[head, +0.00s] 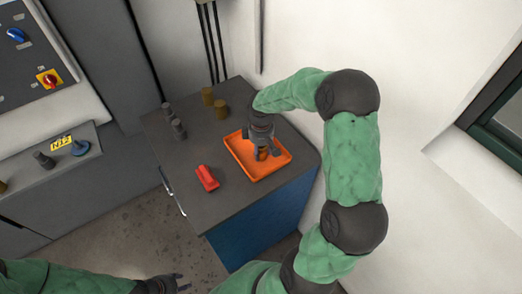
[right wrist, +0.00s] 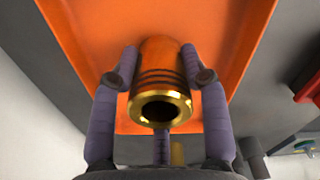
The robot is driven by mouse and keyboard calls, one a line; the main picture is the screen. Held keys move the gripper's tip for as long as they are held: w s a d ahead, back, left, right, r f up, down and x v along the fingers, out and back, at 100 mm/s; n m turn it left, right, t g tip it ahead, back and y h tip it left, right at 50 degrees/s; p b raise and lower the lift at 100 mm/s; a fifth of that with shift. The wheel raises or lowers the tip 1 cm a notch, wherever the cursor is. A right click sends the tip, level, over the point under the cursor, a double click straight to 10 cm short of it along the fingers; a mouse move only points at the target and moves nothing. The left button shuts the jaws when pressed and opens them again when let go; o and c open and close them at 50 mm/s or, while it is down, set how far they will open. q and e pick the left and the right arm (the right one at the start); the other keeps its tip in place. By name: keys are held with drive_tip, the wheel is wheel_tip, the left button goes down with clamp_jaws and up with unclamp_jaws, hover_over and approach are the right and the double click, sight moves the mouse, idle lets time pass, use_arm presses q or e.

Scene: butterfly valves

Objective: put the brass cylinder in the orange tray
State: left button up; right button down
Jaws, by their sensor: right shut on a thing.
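The orange tray (head: 242,155) lies on the dark top of a blue cabinet. My right gripper (head: 262,154) points down over the tray's inside. It is shut on a brass cylinder with a hollow, shiny rim, clear in the right wrist view (right wrist: 160,75). Its fingers grip the cylinder's sides, and the tray floor (right wrist: 225,50) shows behind it. In the head view the fingers mostly hide the cylinder, and I cannot tell whether it touches the tray floor. My left gripper (head: 184,282) is low at the bottom edge, away from the cabinet, with its fingers apart and empty.
A red object (head: 207,178) lies left of the tray. A wall bounds the right side. A control panel (head: 30,50) is at the upper left.

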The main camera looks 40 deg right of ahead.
drive_tip(key=shift+r, duration=0.1)
drive_tip(key=c, duration=0.6)
unclamp_jaws()
drive_tip(key=shift+c, duration=0.2)
wheel_tip(320, 180, up, 12)
drive_tip(key=p, duration=0.2)
